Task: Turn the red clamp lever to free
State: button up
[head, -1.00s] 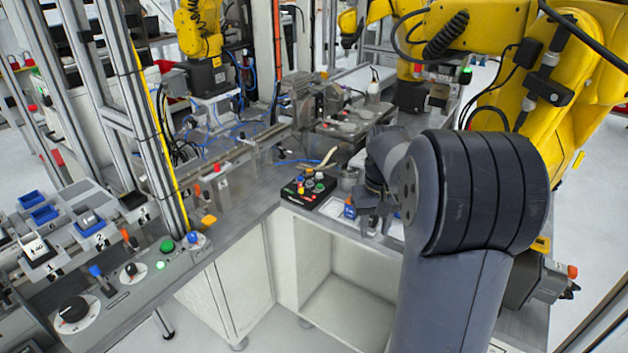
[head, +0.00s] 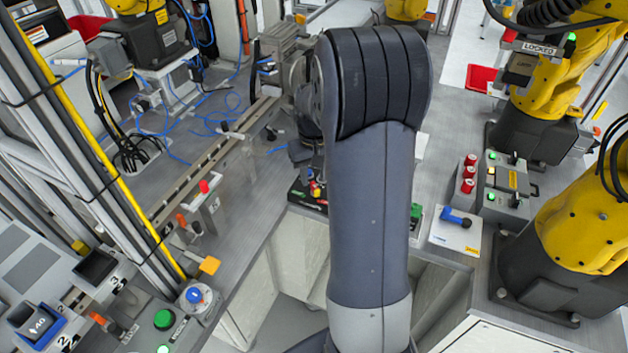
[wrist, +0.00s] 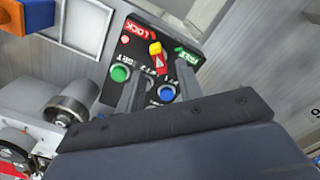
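A small lever (wrist: 159,62) with a red body and a yellow end stands on a black control panel (wrist: 137,55) in the wrist view. A red LOCK label (wrist: 136,30) is to its left, and a green label (wrist: 186,64), too blurred to read surely, is to its right. My gripper (wrist: 161,68) is open, with one finger on each side of the lever in the picture. Whether the fingers touch it, I cannot tell. In the head view my arm hides the gripper and most of the panel (head: 307,198).
A green button (wrist: 120,73) and a blue button (wrist: 167,93) sit close to the fingers on the panel. Metal cylinders (wrist: 67,110) stand at left. In the head view, a blue-handled lever (head: 457,217) and red knobs (head: 468,172) are right of my arm.

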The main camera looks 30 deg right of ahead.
aim_at(314, 186)
jog(key=shift+s+f, duration=0.1)
jog(key=shift+f, duration=1.45)
jog(key=shift+c, duration=0.2)
grip_shut()
